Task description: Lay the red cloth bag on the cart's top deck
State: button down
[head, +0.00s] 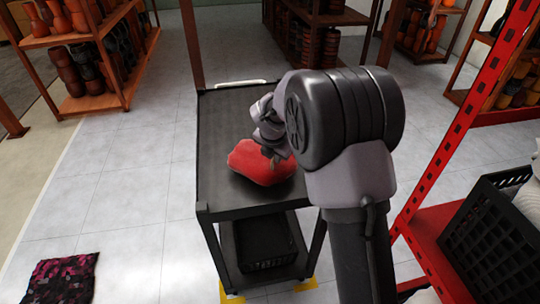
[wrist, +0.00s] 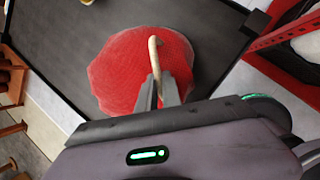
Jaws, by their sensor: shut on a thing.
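The red cloth bag (head: 259,162) is on or just above the black top deck of the cart (head: 222,126), near the deck's middle. I cannot tell whether its full weight rests there. My gripper (head: 272,160) is over the bag, partly hidden behind my arm in the head view. In the wrist view, the bag (wrist: 118,72) spreads out below my gripper (wrist: 164,92), whose fingers are shut on a pale cord or handle (wrist: 154,54) on top of it. The dark deck (wrist: 60,40) surrounds the bag.
A black crate (head: 270,245) sits on the cart's lower shelf. A red rack (head: 450,250) with a black basket (head: 490,230) stands close on the right. Wooden shelves of drums (head: 85,60) stand at the back left. A patterned mat (head: 60,278) lies on the floor.

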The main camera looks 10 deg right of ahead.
jog(key=w, duration=0.3)
jog(key=shift+w+a+f, duration=0.1)
jog(key=shift+w+f, duration=0.15)
jog(key=shift+w, duration=0.1)
notch_tip(320, 180, down, 4)
jog(key=b, duration=0.3)
jog(key=shift+w+r, duration=0.1)
jog(key=shift+r, duration=0.25)
jog(key=c, duration=1.5)
grip_release()
